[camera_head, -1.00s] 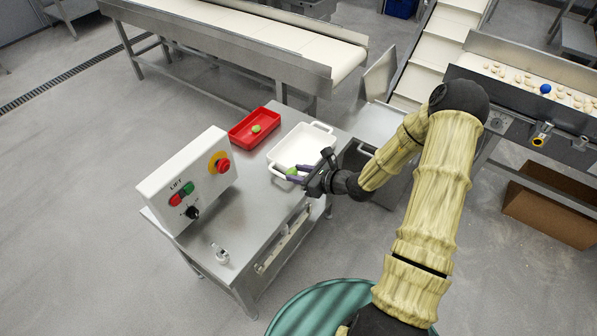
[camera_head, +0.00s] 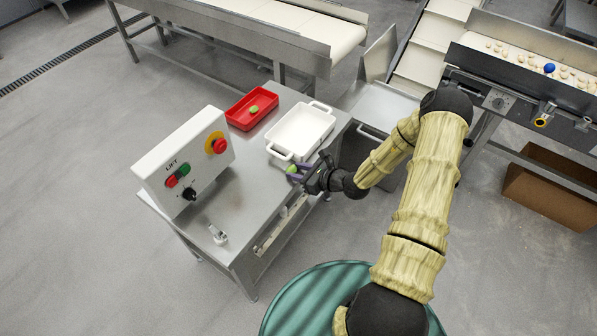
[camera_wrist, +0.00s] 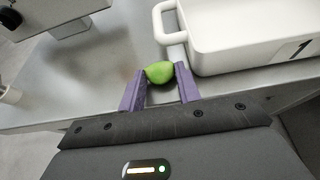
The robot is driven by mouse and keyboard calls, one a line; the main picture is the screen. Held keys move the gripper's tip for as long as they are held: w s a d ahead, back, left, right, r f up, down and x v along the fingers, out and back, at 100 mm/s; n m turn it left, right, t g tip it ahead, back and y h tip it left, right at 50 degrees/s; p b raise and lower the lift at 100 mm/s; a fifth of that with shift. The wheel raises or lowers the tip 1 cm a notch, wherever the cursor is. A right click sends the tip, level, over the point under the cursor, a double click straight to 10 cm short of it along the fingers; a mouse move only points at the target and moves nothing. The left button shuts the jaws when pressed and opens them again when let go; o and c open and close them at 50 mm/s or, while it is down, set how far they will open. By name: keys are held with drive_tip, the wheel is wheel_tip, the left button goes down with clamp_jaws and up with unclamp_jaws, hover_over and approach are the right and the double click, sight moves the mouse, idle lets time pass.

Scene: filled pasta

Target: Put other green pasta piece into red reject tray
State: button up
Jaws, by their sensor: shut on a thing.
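My gripper (camera_head: 299,170) is shut on a green pasta piece (camera_head: 292,169), beside the near handle of the white tray. In the wrist view the green piece (camera_wrist: 159,73) sits between the purple fingertips (camera_wrist: 160,85). The red reject tray (camera_head: 238,113) stands on the steel table at its far left, with another green piece (camera_head: 254,109) in it. The red tray is out of the wrist view.
A white handled tray (camera_head: 283,151), marked 1 in the wrist view (camera_wrist: 234,60), stands right of the red tray. The LIFT control box (camera_head: 165,165) stands at the table's left. A small grey-white item (camera_head: 217,237) lies near the front. The table's middle is clear.

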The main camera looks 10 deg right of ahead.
drive_tip(key=shift+f, duration=0.15)
drive_tip(key=o, duration=0.7)
drive_tip(key=shift+c, duration=0.2)
drive_tip(key=shift+r, duration=0.2)
drive_tip(key=shift+s+d+r, duration=0.15)
drive_tip(key=shift+s+d, duration=0.05)
drive_tip(key=p+v, duration=0.1)
drive_tip(key=v, duration=1)
drive_tip(key=shift+s, duration=0.25)
drive_tip(key=shift+d, duration=0.1)
